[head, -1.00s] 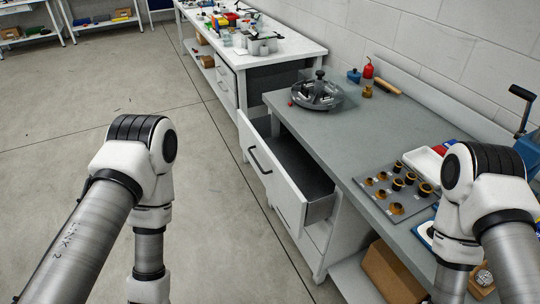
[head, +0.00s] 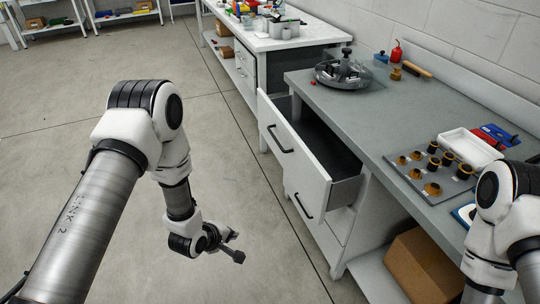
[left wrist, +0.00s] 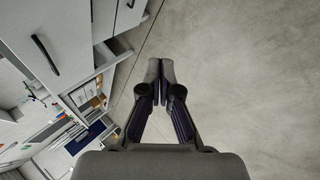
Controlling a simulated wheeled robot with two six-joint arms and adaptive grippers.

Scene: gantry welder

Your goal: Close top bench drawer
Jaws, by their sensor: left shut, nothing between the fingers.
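The top bench drawer (head: 305,168) is a white drawer with a black bar handle (head: 279,139), pulled out from the grey-topped bench (head: 375,118). Its inside looks empty. The drawer below it, with its own black handle (head: 303,206), is flush with the bench. My left gripper (head: 236,256) is left of the drawers, over the floor and apart from them. In the left wrist view, its fingers (left wrist: 161,82) are together with nothing between them, pointing over bare floor. My right arm is at the right edge of the head view, and its gripper is out of frame.
The bench top holds a round grey fixture (head: 344,73), a plate of brass parts (head: 432,174) and a white tray (head: 470,146). A cardboard box (head: 422,268) sits on the shelf below. A second bench (head: 262,39) stands behind. The floor left of the drawers is clear.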

